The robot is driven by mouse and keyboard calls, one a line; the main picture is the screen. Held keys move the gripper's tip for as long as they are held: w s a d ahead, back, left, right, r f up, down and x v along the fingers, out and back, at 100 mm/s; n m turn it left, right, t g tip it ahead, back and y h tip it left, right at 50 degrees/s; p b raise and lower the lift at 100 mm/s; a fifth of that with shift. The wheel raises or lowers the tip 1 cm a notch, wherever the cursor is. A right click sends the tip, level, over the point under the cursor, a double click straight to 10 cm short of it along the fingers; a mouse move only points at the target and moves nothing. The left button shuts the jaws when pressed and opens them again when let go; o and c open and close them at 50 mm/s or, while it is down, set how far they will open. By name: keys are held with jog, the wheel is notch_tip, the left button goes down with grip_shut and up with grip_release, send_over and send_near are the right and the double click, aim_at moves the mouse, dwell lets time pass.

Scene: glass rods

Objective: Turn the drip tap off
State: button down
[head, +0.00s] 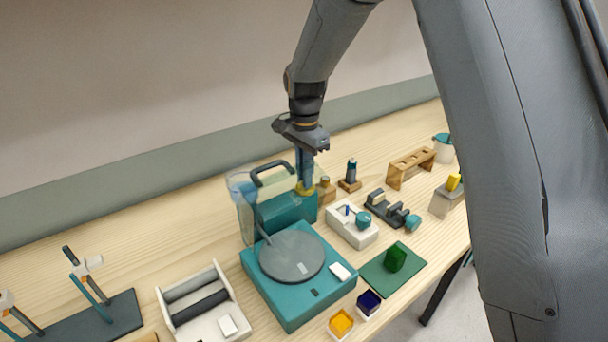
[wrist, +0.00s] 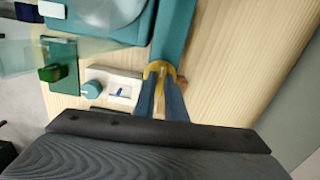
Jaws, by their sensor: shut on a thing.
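The drip tap looks to be the yellow piece (head: 305,188) at the right side of the teal machine (head: 287,208); it also shows in the wrist view (wrist: 153,69). My gripper (head: 304,180) points down from above with its blue fingers shut on this yellow tap. In the wrist view my gripper (wrist: 161,78) has its fingertips at the yellow piece, which is partly hidden between them. I cannot tell which way the tap is turned. A clear tank (head: 240,205) with a dark handle stands at the machine's back, and a thin spout (head: 264,234) reaches toward the grey disc (head: 292,257).
A small dark bottle (head: 351,172) and a wooden rack (head: 411,167) are behind. A white tray with dark rollers (head: 196,303) is front left.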

jog(key=shift+m, duration=0.5)
jog(key=c, duration=1.8)
grip_release()
jog(key=shift+r, duration=0.1)
notch_tip(320, 180, up, 8)
jog(key=shift+f+b, duration=0.15)
jog(key=shift+b, duration=1.1)
jog(key=s+d+f+n, duration=0.3)
jog(key=s+d, duration=0.2)
jog(key=s, duration=0.2)
jog(key=s+d+f+n+t+b, duration=0.1)
jog(key=s+d+f+n, duration=0.3)
jog(key=s+d, duration=0.2)
jog(key=s+d+f+n+b, duration=0.1)
jog(key=s+d+f+n, duration=0.2)
jog(key=s+d, duration=0.3)
jog(key=s+n, duration=0.1)
jog(key=s, duration=0.2)
jog(key=shift+s+f, duration=0.3)
jog(key=shift+f, duration=0.1)
